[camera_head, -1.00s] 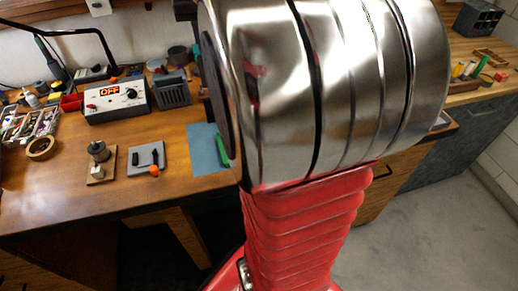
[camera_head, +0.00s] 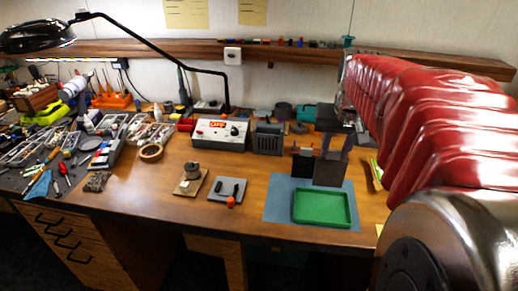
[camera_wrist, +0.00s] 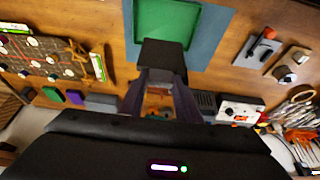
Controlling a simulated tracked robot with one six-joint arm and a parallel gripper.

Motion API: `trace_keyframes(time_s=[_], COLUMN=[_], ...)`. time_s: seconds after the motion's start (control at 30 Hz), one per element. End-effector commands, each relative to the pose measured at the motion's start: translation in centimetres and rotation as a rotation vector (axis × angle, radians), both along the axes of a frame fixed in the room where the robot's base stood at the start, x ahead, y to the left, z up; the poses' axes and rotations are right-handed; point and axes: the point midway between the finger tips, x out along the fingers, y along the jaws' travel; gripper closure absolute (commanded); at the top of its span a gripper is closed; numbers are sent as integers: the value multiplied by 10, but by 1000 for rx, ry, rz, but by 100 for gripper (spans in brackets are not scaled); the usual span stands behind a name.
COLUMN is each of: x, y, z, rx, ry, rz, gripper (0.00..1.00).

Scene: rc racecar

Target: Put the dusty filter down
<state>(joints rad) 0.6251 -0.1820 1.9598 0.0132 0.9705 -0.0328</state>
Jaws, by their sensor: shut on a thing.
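My gripper (camera_head: 336,148) reaches down over the back of the blue mat at the right of the bench. It is shut on a dark grey, flat, square piece, which I take as the dusty filter (camera_head: 328,173). The filter hangs just behind the green tray (camera_head: 322,220) in the head view. In the wrist view, my gripper (camera_wrist: 160,80) has its two fingers on the filter (camera_wrist: 165,54), which overlaps the near edge of the green tray (camera_wrist: 167,22). The tray looks empty. I cannot tell the gap between filter and bench.
The blue mat (camera_head: 280,203) lies under the tray. A dark block (camera_head: 302,166) stands left of the filter. A power supply (camera_head: 220,133), grey box (camera_head: 268,139) and small grey pad (camera_head: 227,189) are to the left. Bare wood lies between pad and mat.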

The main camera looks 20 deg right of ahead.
Motion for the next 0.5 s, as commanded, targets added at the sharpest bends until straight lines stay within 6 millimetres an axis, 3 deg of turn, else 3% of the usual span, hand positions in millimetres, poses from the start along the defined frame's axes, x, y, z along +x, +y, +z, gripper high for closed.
trace_keyframes(time_s=[0.4, 0.5], x=[-1, 0], y=[0, 0], z=[-55, -62], rx=[2, 1], ry=[3, 2], rz=[0, 0], gripper=[91, 91])
